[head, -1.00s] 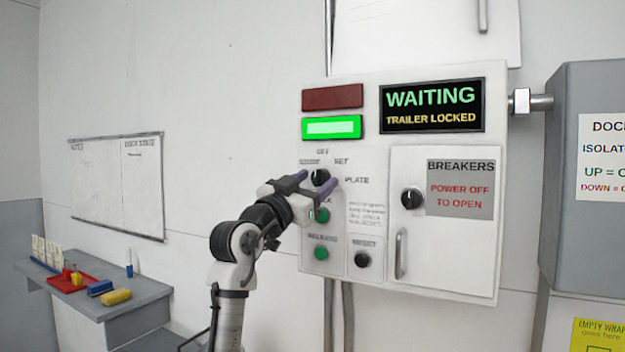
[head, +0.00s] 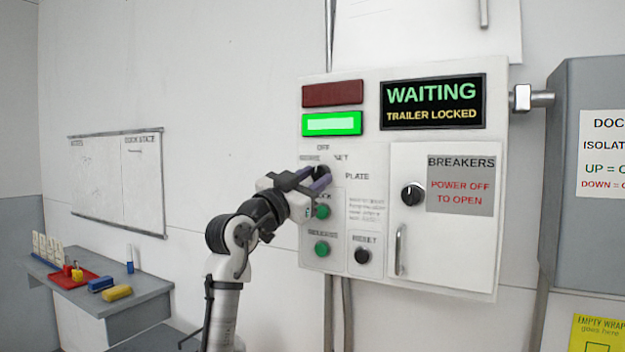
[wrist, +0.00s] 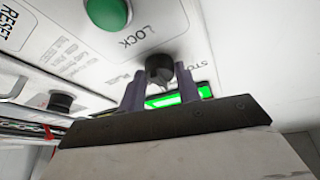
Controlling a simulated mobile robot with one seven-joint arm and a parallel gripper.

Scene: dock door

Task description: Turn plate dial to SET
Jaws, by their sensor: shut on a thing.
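The plate dial (head: 321,172) is a black round knob on the white control panel, with OFF above it, SET at its upper right and PLATE at its right. My gripper (head: 314,176) is at the dial, its two purple fingers on either side of it and shut on it. In the wrist view the dial (wrist: 160,69) shows just beyond and between the fingertips of my gripper (wrist: 160,92). The dial's pointer is partly hidden by the fingers, so its exact setting is unclear.
A green LOCK button (head: 322,211), a green button (head: 321,248) and a black RESET button (head: 362,256) sit below the dial. The display (head: 432,103) reads WAITING, TRAILER LOCKED. A green lamp (head: 332,124) is lit; the red lamp (head: 332,93) is dark. The breaker door (head: 450,245) is shut.

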